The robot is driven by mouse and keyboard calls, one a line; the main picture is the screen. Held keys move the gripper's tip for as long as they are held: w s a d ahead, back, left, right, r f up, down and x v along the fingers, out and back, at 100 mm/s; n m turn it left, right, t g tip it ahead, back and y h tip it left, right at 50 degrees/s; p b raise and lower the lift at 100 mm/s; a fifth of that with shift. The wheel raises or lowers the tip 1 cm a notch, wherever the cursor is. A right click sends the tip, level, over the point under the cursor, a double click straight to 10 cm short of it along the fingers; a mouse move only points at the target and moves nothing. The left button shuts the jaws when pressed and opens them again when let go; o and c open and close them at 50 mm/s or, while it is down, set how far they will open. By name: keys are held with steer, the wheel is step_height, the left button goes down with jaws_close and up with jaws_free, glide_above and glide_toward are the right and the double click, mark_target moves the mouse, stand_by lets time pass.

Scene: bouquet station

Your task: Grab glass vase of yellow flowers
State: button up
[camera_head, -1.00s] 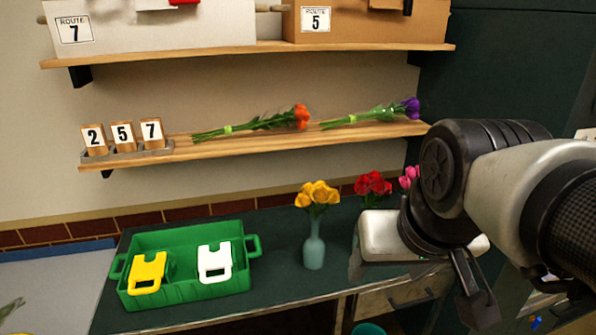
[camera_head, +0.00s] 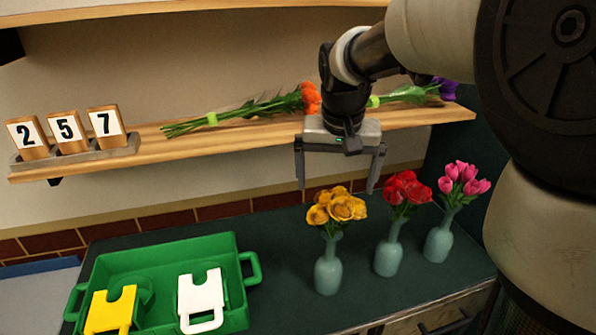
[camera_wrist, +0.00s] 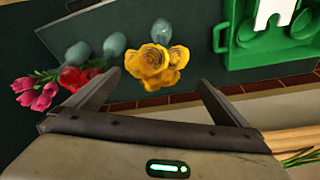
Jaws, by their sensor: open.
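The glass vase of yellow flowers (camera_head: 328,274) stands upright on the dark counter, its yellow blooms (camera_head: 337,208) on top. In the wrist view its yellow flowers (camera_wrist: 156,66) show in the upper middle, with the pale blue-green vase (camera_wrist: 162,32) beyond them. My gripper (camera_head: 335,188) is open and empty, pointing down, above and seemingly behind the yellow flowers on the shelf side. In the wrist view my gripper's fingers (camera_wrist: 150,90) spread to either side of the yellow blooms, without visible contact.
Vases of red flowers (camera_head: 388,258) and pink flowers (camera_head: 438,243) stand close to the right. A green tray (camera_head: 240,303) with yellow and white tags is on the left. A wooden shelf (camera_head: 250,137) with number blocks and wrapped bouquets runs behind my gripper.

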mark_target(335, 195)
steer(key=x, duration=0.5)
steer(key=shift+w+x, duration=0.15)
steer(key=shift+x, duration=1.05)
steer(key=shift+w+x, duration=0.15)
steer(key=shift+x, duration=1)
steer(key=shift+d+r, duration=0.1)
steer(key=shift+d, duration=0.1)
steer(key=c, duration=1.7)
steer(key=shift+r, duration=0.15)
steer(key=shift+c, duration=0.5)
